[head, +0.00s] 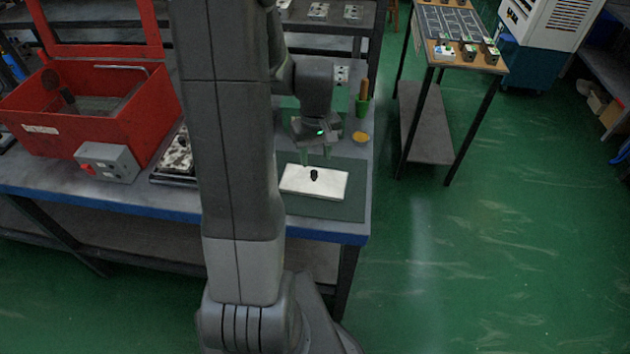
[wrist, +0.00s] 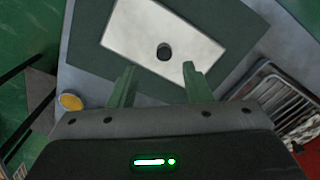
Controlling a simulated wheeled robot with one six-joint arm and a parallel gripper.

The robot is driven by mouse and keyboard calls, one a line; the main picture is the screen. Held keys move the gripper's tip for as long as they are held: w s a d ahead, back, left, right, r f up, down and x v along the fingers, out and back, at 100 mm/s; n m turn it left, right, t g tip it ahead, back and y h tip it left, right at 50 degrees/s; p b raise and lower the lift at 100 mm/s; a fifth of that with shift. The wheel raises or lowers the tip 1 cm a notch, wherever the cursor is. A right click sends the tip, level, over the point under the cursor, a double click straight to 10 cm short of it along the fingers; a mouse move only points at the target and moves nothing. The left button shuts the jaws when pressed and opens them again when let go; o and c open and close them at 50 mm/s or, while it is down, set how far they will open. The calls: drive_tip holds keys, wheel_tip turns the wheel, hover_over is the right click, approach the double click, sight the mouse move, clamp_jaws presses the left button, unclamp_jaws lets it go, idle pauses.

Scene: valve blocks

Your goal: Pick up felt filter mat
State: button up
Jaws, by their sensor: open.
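The felt filter mat (head: 330,184) seems to be the white rectangular slab lying flat on a dark green mat (head: 342,208) on the bench. A small black knob (head: 314,175) stands up from its top. My gripper (head: 316,156) is above the slab's far side, open and empty. In the wrist view its two green fingers (wrist: 158,72) are apart, with the knob a little beyond the gap between them.
A red open box (head: 95,110) and a grey box with a red knob (head: 107,162) stand on the left of the bench (head: 150,201). A metal rack (wrist: 275,95) lies near the slab.

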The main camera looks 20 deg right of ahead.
sight(314, 172)
drive_tip(key=shift+a+f+p, duration=0.15)
drive_tip(key=shift+f, duration=1.35)
drive_tip(key=shift+a+f+p, duration=0.1)
drive_tip(key=shift+f+p, duration=0.05)
drive_tip(key=shift+f, duration=1.3)
clamp_jaws()
